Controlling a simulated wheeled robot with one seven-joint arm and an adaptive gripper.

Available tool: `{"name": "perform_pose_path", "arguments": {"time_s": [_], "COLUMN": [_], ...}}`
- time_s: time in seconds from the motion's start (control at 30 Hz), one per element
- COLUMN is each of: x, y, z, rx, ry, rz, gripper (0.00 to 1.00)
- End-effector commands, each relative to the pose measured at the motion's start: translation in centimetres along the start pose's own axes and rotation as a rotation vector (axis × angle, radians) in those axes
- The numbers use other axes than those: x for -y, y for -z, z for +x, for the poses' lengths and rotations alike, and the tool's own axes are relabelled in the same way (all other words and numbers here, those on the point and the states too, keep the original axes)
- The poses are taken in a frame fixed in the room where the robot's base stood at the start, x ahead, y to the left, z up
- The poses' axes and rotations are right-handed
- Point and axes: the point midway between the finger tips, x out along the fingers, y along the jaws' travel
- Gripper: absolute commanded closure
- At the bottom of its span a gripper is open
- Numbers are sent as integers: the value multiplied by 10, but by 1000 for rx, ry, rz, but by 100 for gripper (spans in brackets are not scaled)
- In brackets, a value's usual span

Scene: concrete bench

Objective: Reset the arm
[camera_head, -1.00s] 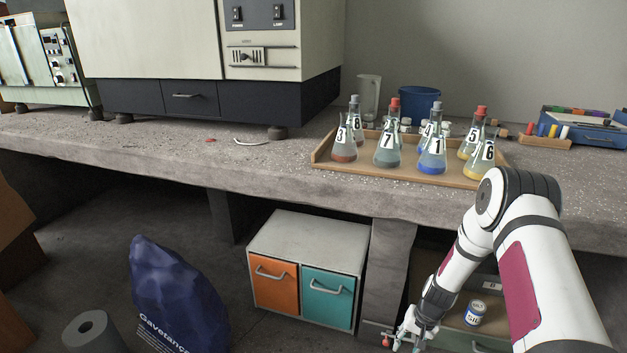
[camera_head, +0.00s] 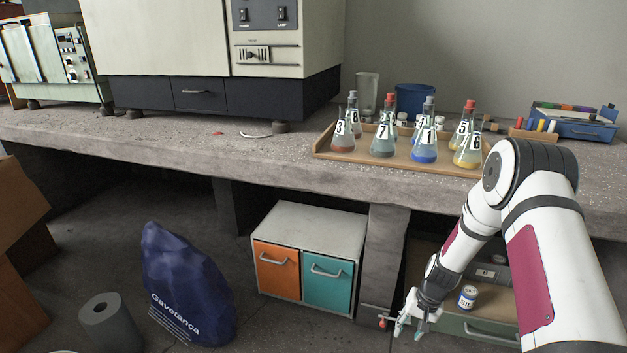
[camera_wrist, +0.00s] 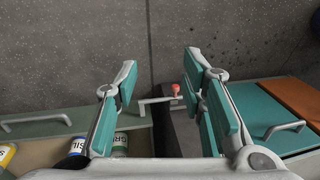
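My gripper (camera_head: 412,325) hangs low in front of the bench, to the right of the small two-door cabinet and close to an open drawer. In the wrist view my gripper (camera_wrist: 160,90) has its two teal-padded fingers spread wide apart. Nothing is held between them. A small crank handle with a red knob (camera_wrist: 175,88) shows behind the gap between the fingers. The red knob also shows in the head view (camera_head: 383,322), just left of the gripper.
A tray (camera_head: 325,147) of numbered flasks stands on the concrete bench (camera_head: 150,150). Below are the cabinet (camera_head: 310,225) with orange and teal doors, an open drawer (camera_head: 480,330) with a labelled can (camera_head: 467,297), a blue bag (camera_head: 185,285) and a grey roll (camera_head: 105,320). Floor between bag and cabinet is clear.

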Motion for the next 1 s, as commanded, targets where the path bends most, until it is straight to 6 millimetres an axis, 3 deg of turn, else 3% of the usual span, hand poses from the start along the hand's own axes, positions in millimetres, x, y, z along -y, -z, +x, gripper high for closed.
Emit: {"name": "perform_pose_path", "arguments": {"time_s": [0.27, 0.47, 0.7, 1.0], "x": [23, 45, 64, 70], "y": [-1, -21, -69, -153], "z": [-76, -162, -259, -356], "rx": [-3, 0, 6, 10], "ry": [0, -8, -27, -61], "rz": [-53, -109, -171, -233], "gripper": [63, 63, 63, 63]}}
